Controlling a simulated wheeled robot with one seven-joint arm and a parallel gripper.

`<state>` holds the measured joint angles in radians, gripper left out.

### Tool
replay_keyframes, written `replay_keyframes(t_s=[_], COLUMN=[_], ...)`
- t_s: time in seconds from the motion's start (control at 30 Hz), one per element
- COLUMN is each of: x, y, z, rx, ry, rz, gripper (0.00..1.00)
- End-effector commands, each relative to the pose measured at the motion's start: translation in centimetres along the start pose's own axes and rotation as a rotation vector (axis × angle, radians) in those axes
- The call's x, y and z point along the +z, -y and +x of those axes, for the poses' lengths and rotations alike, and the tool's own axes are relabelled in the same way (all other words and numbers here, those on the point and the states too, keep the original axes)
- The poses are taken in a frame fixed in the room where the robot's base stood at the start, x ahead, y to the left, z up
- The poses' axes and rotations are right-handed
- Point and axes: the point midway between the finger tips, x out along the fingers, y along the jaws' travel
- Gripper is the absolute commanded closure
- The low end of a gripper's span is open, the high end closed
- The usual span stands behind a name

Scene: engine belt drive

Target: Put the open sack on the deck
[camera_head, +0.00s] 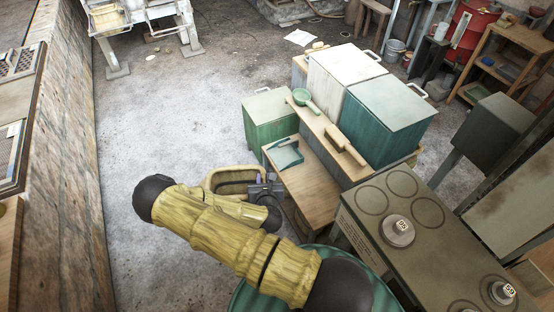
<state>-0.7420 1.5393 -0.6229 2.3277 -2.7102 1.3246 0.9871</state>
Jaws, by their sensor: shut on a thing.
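My gripper (266,190) is low in the middle of the view, partly hidden by my arm. It is shut on the right side of a tan, rounded, open-topped thing with a brown inside, which looks like the open sack (232,174). My arm hides the sack's lower part. I cannot tell whether it touches anything below. A low wooden top (312,198) lies just right of my gripper and may be the deck. A small teal tray (285,155) lies at its far end.
A green box (269,118), a white box (343,75) and a teal box (390,112) stand behind. A green ladle (306,102) and a wooden block (345,145) lie on a plank. A stove (420,235) stands right. Open floor (170,115) lies left.

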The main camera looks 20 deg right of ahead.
Motion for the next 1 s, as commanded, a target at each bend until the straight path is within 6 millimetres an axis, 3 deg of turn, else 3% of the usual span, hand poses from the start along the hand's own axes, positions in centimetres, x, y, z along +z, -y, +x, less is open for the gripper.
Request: replay_keyframes(t_s=[0.07,0.37,1.0], x=[0.4,-1.3,-1.9], y=[-0.7,-2.3,-2.7], z=[-1.1,-3.8,-3.9], rx=[0.071,0.244,0.26], ry=[-0.007,-0.008,-0.006], rz=[-0.038,-0.103,-0.108], gripper=[1.0,1.0,1.0])
